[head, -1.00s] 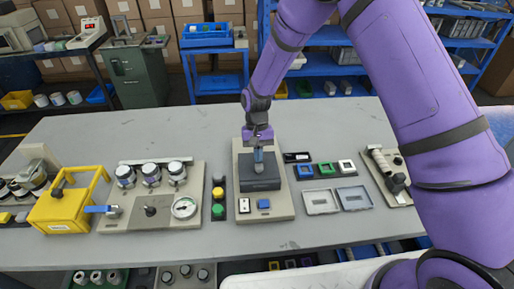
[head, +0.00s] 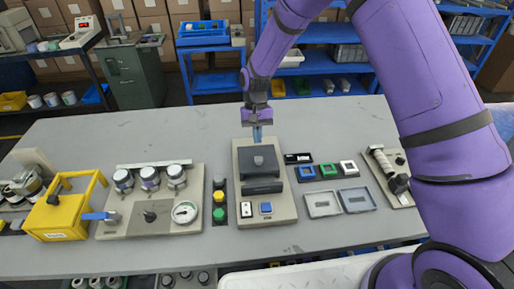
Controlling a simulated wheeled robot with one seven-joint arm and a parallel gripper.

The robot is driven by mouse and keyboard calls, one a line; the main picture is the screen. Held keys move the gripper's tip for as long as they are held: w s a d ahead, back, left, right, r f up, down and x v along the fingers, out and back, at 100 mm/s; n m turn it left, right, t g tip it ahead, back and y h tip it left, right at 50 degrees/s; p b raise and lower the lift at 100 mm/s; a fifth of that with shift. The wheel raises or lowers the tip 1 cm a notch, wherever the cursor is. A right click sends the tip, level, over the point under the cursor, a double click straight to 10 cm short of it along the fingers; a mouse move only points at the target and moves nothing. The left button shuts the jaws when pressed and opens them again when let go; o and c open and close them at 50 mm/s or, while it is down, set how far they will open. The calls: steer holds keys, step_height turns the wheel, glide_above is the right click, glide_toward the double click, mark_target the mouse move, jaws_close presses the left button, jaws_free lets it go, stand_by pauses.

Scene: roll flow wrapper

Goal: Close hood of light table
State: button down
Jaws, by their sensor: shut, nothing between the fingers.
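The light table (head: 282,206) is a beige base on the grey bench, with a white switch and a blue button at its front. Its dark hood (head: 266,166) shows as a panel with a small knob, above a dark front band (head: 262,187). I cannot tell from this view whether the hood lies fully flat or is tilted. My gripper (head: 257,138) is shut and empty, pointing down at the far edge of the hood. I cannot tell whether its bluish fingertips touch the hood.
A button strip (head: 219,202) stands close on the left, beside a gauge panel (head: 150,220) and a yellow box (head: 62,214). On the right are small coloured frames (head: 328,170), grey trays (head: 322,204) and a roller fixture (head: 386,170). The bench behind is clear.

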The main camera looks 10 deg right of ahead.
mark_target(261, 168)
steer(key=shift+w+r, duration=2.55)
steer(key=shift+w, duration=0.95)
steer(key=x, duration=0.9)
steer(key=shift+d+f, duration=0.15)
steer(key=shift+d, duration=0.1)
steer(key=s, duration=0.3)
steer(key=shift+f, duration=0.25)
steer(key=shift+s, duration=0.6)
steer(key=shift+s, duration=0.1)
steer(key=s, duration=0.5)
steer(key=shift+w, duration=0.1)
